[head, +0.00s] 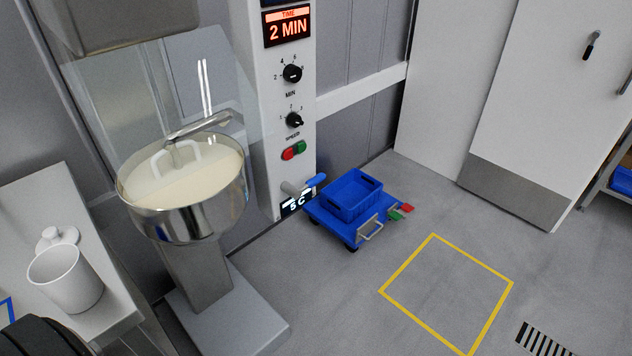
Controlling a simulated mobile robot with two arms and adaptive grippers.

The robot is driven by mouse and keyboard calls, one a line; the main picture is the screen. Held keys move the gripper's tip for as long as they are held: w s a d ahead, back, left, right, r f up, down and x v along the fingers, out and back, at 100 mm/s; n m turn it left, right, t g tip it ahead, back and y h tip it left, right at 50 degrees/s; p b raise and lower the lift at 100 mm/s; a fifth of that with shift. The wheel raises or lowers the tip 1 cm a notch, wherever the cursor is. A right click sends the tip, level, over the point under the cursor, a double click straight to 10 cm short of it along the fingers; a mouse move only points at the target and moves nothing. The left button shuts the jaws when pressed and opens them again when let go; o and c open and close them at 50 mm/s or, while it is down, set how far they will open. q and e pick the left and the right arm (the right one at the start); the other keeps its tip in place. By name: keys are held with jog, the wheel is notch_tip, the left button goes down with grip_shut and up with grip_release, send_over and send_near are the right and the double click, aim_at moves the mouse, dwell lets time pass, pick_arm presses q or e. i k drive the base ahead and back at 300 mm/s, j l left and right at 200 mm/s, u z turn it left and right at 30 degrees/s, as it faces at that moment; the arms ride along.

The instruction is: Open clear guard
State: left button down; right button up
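The clear guard (225,75) is a see-through panel between the mixer's head (120,22) and its steel bowl (190,222), left of the control panel. Its edges are faint, and I cannot tell whether it is open or shut. A pale U-shaped handle (195,153) shows over the bowl; I cannot tell whether it belongs to the guard. The bowl holds a cream-coloured mass (205,178), with a grey metal bar (205,124) above it.
The control panel (285,110) has dials, red and green buttons and a "2 MIN" display. A blue crate (355,193) sits on a low blue cart (325,222). The yellow floor square (410,263) is empty.

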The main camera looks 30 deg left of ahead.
aim_at(223, 118)
jog(key=u, duration=0.45)
jog(key=j+u, duration=0.15)
jog(key=u, duration=0.3)
jog(key=j+u, duration=0.1)
jog(key=u, duration=0.35)
jog(key=i+l, duration=0.1)
jog(key=l+z, duration=0.05)
jog(key=l, duration=0.05)
